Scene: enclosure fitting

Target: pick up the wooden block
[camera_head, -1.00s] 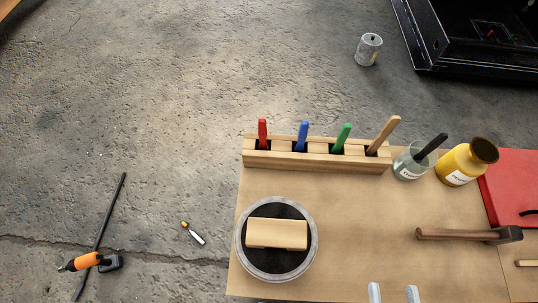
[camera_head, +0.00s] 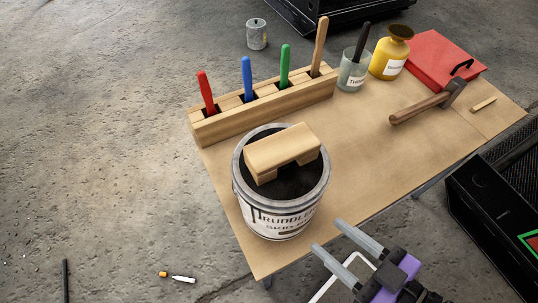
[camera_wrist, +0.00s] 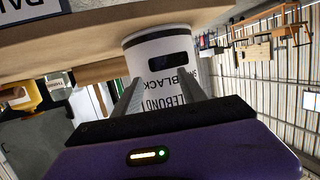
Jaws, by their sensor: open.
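The wooden block (camera_head: 283,152) is pale and notched underneath. It rests across the top of a white paint can (camera_head: 280,213) with a dark top, near the front left of the table. My gripper (camera_head: 338,242) is open and empty, off the table's front edge, to the lower right of the can. Its two grey fingers point toward the can, apart from it. In the wrist view the can (camera_wrist: 163,62) shows upside down beyond the fingers (camera_wrist: 165,95); the block cannot be made out there.
A wooden rack (camera_head: 265,107) with red, blue and green handles and a wooden stick stands behind the can. A glass jar (camera_head: 353,70), a yellow bottle (camera_head: 390,55), a red case (camera_head: 445,62) and a hammer (camera_head: 430,103) lie further right. The table's middle (camera_head: 375,150) is clear.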

